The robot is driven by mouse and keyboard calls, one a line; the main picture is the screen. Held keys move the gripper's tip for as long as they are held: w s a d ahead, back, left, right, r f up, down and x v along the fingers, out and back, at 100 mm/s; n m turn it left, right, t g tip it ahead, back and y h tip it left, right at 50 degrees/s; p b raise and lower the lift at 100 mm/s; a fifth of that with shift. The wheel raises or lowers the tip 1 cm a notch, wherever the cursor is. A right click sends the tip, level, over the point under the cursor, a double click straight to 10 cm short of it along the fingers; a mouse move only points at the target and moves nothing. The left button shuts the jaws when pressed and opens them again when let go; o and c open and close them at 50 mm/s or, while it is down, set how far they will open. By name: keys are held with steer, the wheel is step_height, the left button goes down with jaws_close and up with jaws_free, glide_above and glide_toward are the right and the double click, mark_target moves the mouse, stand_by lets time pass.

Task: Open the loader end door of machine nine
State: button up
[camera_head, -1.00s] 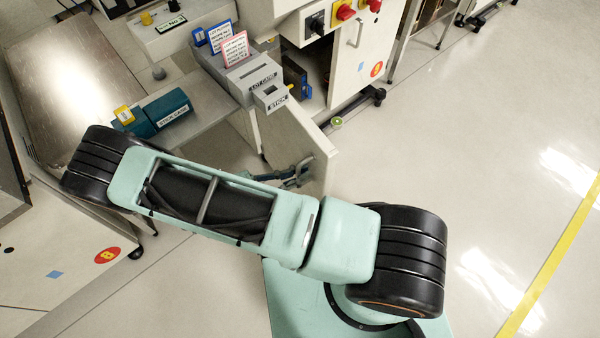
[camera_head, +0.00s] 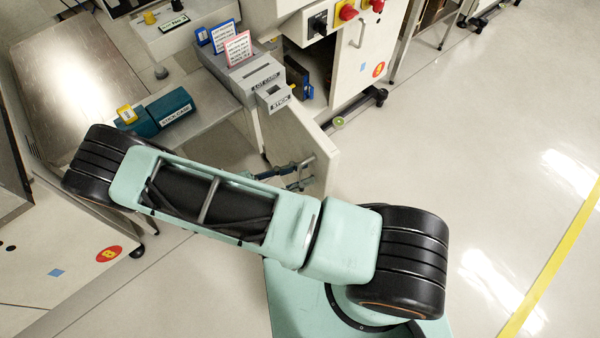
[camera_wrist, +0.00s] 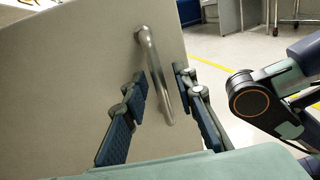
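The loader end door (camera_head: 318,145) is a pale panel that stands out at an angle from the machine, with a dark opening behind it. In the wrist view the door (camera_wrist: 75,85) fills the left side, and its curved metal bar handle (camera_wrist: 154,72) runs up and down near the door's edge. My gripper (camera_wrist: 160,82) is open, with one blue-padded finger on each side of the handle and a visible gap to it. In the head view my gripper (camera_head: 298,174) is at the door's face, partly hidden by my arm; the handle is hard to make out there.
The lot card and stick holder (camera_head: 255,80) stands above the door. A teal stick case box (camera_head: 170,108) lies on the shelf to the left. A switch panel (camera_head: 335,15) and a caster foot (camera_head: 378,96) are behind. Open floor (camera_head: 480,150) lies to the right.

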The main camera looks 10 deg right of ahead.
steer(key=s+a, duration=0.2)
steer(key=a, duration=0.9)
steer(key=shift+s+a, duration=0.15)
steer(key=shift+a, duration=0.25)
